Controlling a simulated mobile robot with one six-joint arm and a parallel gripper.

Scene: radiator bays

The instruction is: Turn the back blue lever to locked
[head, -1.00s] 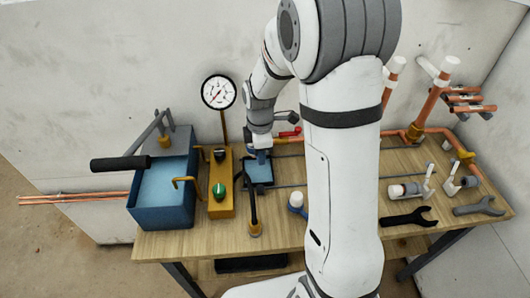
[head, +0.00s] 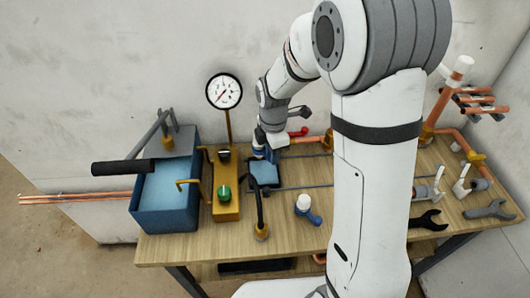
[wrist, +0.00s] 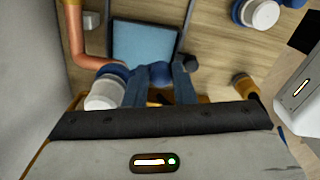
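The back blue lever (wrist: 115,70) has a white-capped body and lies near the rear of the bench, behind the small blue tray. In the wrist view its blue handle fills the gap between the fingertips of my gripper (wrist: 160,78), which appears shut on it. In the head view my gripper (head: 269,148) reaches down at the lever from the right, hiding most of it. A second, front blue lever (head: 312,215) with a white cap stands apart, nearer the bench front; it also shows at the top right of the wrist view (wrist: 256,12).
A small blue tray (head: 264,174) sits in front of my gripper. A yellow block with a green knob (head: 224,193), a pressure gauge (head: 224,91) and a blue tank (head: 166,218) stand to the left. Copper pipe (head: 308,140) runs behind.

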